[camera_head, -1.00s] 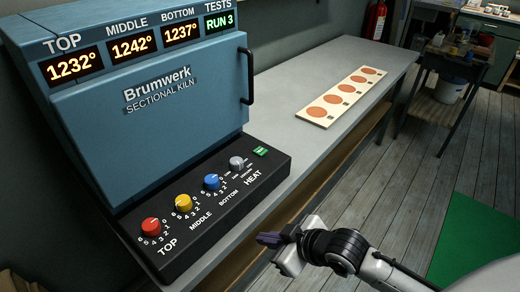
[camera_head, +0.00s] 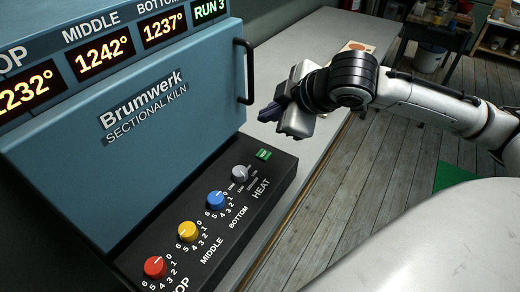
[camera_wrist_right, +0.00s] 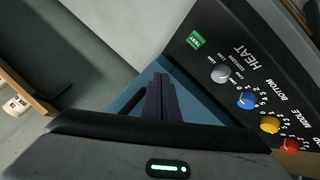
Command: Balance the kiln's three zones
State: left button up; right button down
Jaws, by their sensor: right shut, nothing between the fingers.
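The blue Brumwerk kiln (camera_head: 150,120) stands on the bench at left. Its displays (camera_head: 105,55) read 1242° middle and 1237° bottom; the top one is cut off, showing 232°. The tests display (camera_head: 209,9) reads RUN 3. On the black panel (camera_head: 225,245) are a red top knob (camera_head: 155,267), a yellow middle knob (camera_head: 187,231), a blue bottom knob (camera_head: 216,200), a grey heat knob (camera_head: 239,173) and a green test button (camera_head: 263,154). My right gripper (camera_head: 270,112) is shut and empty, above the bench beyond the button. My left gripper is not in view.
The bench (camera_head: 320,45) runs away behind my right arm. A board with orange discs (camera_head: 358,46) lies on it, mostly hidden by the arm. The kiln's door handle (camera_head: 245,70) is close to my right gripper. A cart stands at back right.

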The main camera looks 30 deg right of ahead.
jog(key=b, duration=0.5)
send_over(267, 157)
notch_tip(267, 157, down, 7)
jog(key=shift+r, duration=0.1)
jog(key=shift+f, duration=1.05)
dwell(1.0)
jog(key=shift+f, duration=0.4)
